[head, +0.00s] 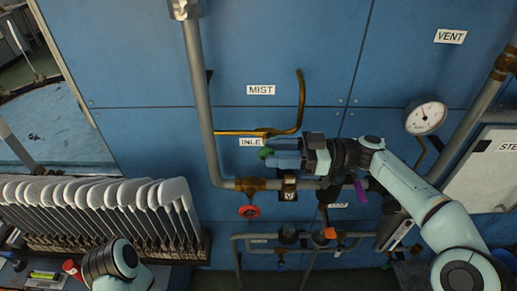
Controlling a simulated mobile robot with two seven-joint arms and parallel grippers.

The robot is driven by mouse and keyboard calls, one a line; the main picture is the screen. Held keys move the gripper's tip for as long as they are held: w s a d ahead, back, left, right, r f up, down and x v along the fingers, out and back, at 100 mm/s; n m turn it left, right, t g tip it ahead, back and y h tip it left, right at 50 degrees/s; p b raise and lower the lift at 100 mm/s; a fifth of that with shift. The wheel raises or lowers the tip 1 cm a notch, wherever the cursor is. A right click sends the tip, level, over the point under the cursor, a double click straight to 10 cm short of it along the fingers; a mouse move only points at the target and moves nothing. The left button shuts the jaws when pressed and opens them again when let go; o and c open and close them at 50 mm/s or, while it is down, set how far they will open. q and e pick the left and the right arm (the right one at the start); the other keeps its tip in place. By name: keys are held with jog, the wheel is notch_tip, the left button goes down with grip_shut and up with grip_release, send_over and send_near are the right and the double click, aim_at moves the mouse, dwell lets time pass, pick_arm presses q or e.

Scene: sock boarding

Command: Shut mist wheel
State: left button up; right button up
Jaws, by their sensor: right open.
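The MIST label (261,89) is on the blue wall panel, above a brass pipe (242,132) that bends upward at its right end. A small green part (265,152), perhaps the mist wheel, shows at the tips of my right gripper (278,153). The gripper hides most of that area, so I cannot tell whether it touches the green part. My right gripper is open, with its fingers pointing left just below the brass pipe. Part of my left arm shows at the bottom left, but its gripper is out of view.
A red handwheel (249,211) sits on the pipework below. A purple lever (360,192) is right of my right gripper, and a round gauge (425,116) is farther right. A rack of white sock boards (110,192) stands at the left.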

aim_at(260, 149)
pick_arm(q)
jog(key=shift+w+r+p, duration=0.3)
jog(key=shift+w+r, duration=0.05)
jog(key=shift+r, duration=0.15)
pick_arm(e)
jog(key=shift+a, duration=2.25)
jog(key=shift+c, duration=0.3)
